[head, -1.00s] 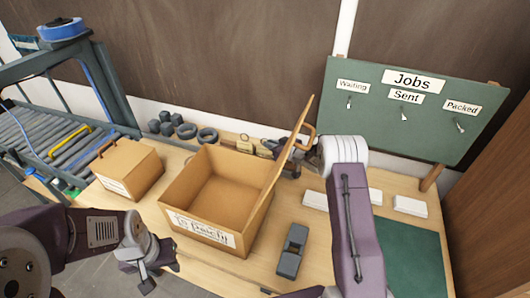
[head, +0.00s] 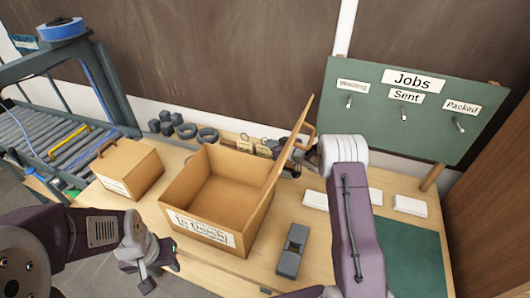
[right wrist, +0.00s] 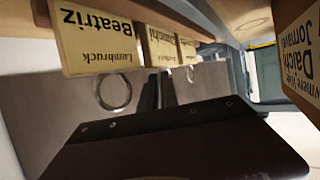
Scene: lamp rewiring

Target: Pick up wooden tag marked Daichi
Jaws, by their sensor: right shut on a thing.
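Several wooden tags hang in a row in the right wrist view, their writing upside down. The nearest reads Beatriz (right wrist: 95,42). My right gripper (right wrist: 165,88) is shut at the lower edge of the middle tag. In the head view my right gripper (head: 285,149) is partly hidden behind the raised box flap, beside the tags (head: 262,150). My left gripper (head: 150,268) is low at the left, away from the tags; its jaws are unclear.
An open cardboard box (head: 207,232) with a label stands in front of the tags, its flap raised on the right. A closed box (head: 128,170) stands left. A grey tool (head: 292,250) lies on the bench. A green Jobs board (head: 415,110) stands at the back right.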

